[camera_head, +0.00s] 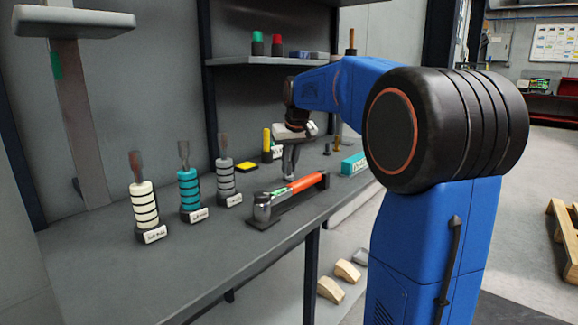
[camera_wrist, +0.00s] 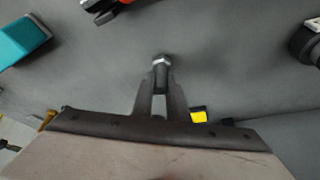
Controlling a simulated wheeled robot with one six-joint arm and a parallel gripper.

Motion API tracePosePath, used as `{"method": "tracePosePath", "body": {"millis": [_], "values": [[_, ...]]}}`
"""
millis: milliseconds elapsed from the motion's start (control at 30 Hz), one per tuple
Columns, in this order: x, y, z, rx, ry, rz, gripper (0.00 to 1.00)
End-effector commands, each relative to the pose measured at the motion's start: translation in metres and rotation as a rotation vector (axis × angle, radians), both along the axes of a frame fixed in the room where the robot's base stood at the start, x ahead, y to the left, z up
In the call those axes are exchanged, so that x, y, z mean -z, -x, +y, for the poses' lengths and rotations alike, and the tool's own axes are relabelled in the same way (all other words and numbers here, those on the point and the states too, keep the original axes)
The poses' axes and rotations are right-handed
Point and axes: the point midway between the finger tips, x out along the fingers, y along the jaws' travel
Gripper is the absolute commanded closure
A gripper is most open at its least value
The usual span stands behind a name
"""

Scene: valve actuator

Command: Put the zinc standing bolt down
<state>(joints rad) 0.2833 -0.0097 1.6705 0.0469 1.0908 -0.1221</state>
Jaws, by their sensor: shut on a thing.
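The zinc bolt (camera_wrist: 161,61) shows in the wrist view as a small, pale metal hex piece at the tips of my gripper (camera_wrist: 160,82). My gripper is shut on it, and the two fingers hide most of its shank. In the head view my gripper (camera_head: 289,165) points down over the grey bench, behind the orange-handled hammer.
A hammer (camera_head: 292,196) lies on a dark rest in front of my gripper. A teal box (camera_head: 353,164) and small dark upright pieces (camera_head: 327,149) stand to the right. Ringed white, teal and grey holders (camera_head: 143,207) stand left. A yellow block (camera_head: 243,168) lies behind. Bare bench lies around the bolt.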

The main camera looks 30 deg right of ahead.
Motion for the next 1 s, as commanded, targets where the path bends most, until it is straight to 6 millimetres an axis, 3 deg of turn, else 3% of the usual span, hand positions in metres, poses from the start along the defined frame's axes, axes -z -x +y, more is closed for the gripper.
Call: {"method": "tracePosePath", "body": {"millis": [400,433,500,833,1000], "values": [[0.006,0.0,0.0,0.0,0.0,0.001,1.0],[0.006,0.0,0.0,0.0,0.0,0.0,0.79],[0.006,0.0,0.0,0.0,0.0,0.0,0.68],[0.004,0.0,0.0,0.0,0.0,-0.001,0.68],[-0.013,0.006,0.001,0.0,0.001,-0.003,0.68]]}}
